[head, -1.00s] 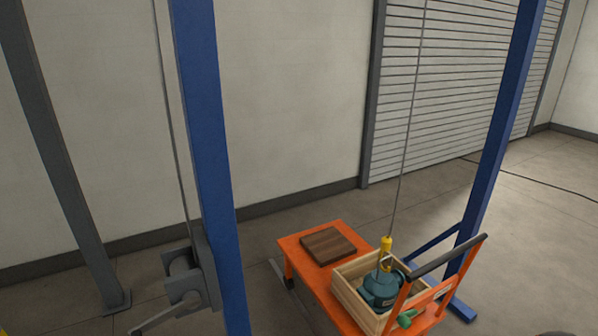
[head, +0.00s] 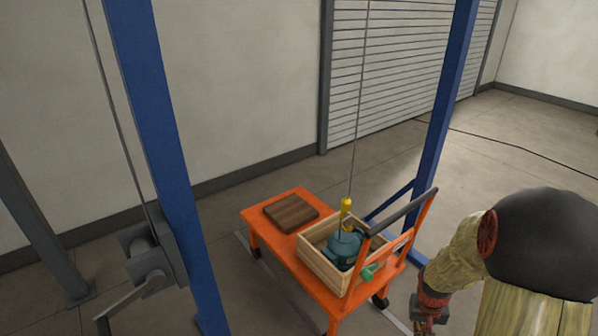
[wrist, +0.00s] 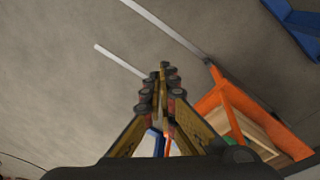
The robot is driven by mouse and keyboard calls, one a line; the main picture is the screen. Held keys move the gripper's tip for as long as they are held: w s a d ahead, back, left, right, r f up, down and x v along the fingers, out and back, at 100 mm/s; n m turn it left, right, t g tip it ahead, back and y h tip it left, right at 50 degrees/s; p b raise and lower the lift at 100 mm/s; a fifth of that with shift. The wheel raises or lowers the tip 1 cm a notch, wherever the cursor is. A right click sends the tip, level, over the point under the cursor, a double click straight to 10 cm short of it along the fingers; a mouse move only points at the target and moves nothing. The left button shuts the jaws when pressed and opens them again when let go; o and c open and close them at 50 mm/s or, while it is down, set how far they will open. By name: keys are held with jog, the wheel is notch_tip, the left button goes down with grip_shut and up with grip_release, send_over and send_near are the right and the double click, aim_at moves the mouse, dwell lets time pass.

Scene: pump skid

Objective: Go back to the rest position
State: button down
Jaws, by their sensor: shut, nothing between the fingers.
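My gripper (wrist: 162,75) shows in the wrist view with its two fingers together and nothing between them. It points over the bare grey floor, to the left of the orange cart. In the head view my arm is at the lower right, beside the cart's handle end; the fingertips are cut off by the bottom edge there. The orange cart (head: 262,232) carries a wooden crate (head: 316,270) with a teal pump (head: 344,243) in it. A yellow hook (head: 346,205) on a cable hangs at the pump; whether it is hooked on is too small to tell.
A blue gantry post (head: 160,150) with a hand winch (head: 146,255) stands at left, another blue post (head: 446,120) behind the cart. A brown wooden block (head: 290,211) lies on the cart. The floor (head: 520,160) behind my arm is mostly clear, with a dark cable across it.

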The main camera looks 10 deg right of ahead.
jog(key=s+a+r+n+t, duration=0.2)
jog(key=s+a+r+n, duration=0.1)
jog(key=a+r, duration=1)
jog(key=s+a+r+n+t+y, duration=0.1)
jog(key=s+a+r+n+t, duration=0.2)
jog(key=a+r, duration=1)
notch_tip(320, 180, up, 4)
jog(key=shift+a+f+y, duration=0.1)
jog(key=shift+a+y, duration=0.1)
jog(key=shift+y, duration=0.1)
